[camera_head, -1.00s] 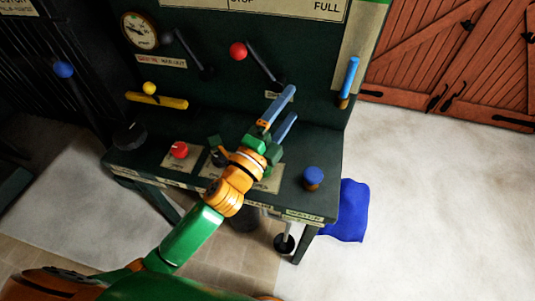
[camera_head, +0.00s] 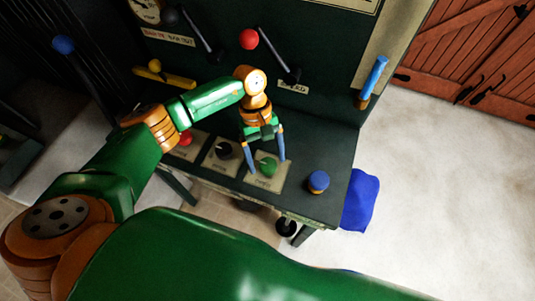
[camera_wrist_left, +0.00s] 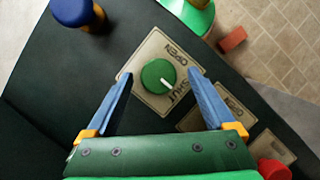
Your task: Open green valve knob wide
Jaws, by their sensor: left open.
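The green valve knob (camera_head: 267,166) sits on a pale plate on the dark console top, at the lower middle of the head view. In the left wrist view the round green knob (camera_wrist_left: 155,73) has a white pointer line turned toward the SHUT lettering. The OPEN lettering is farther up on the plate. My left gripper (camera_head: 265,164) points down over the knob with blue fingers spread. In the left wrist view the left gripper (camera_wrist_left: 160,77) has one finger on each side of the knob, apart from it. My right gripper is not in view.
A black knob (camera_head: 223,151) and a red knob (camera_head: 185,138) are left of the green one. A blue-topped knob (camera_head: 318,182) stands to its right. Levers with a red ball (camera_head: 249,39) and a blue handle (camera_head: 374,75) rise behind. Open floor lies right.

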